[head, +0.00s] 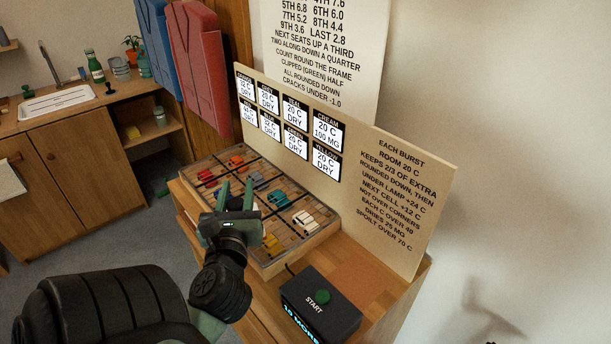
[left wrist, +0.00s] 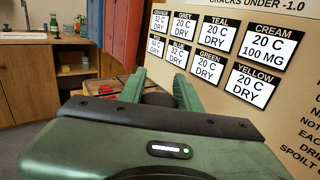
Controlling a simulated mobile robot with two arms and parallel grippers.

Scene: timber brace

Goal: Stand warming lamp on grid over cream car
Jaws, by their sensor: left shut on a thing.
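My left gripper (head: 237,190) is shut on a dark, rounded thing, which appears to be the warming lamp (head: 235,203). It also shows between the green fingers in the left wrist view (left wrist: 158,99), mostly hidden by the gripper body. The gripper is over the near-left part of the wooden grid tray (head: 326,234). The cream car (head: 304,221) sits in the tray's back row at the right end, to the right of the gripper. Nothing stands over it. My right gripper is out of view.
A teal car (head: 278,198), an orange car (head: 236,163) and a red car (head: 206,175) sit in other cells. A board of label cards (head: 400,180) rises behind the tray; the cream card reads 20 C, 100 MG. A black START box (head: 320,310) stands at the tray's right.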

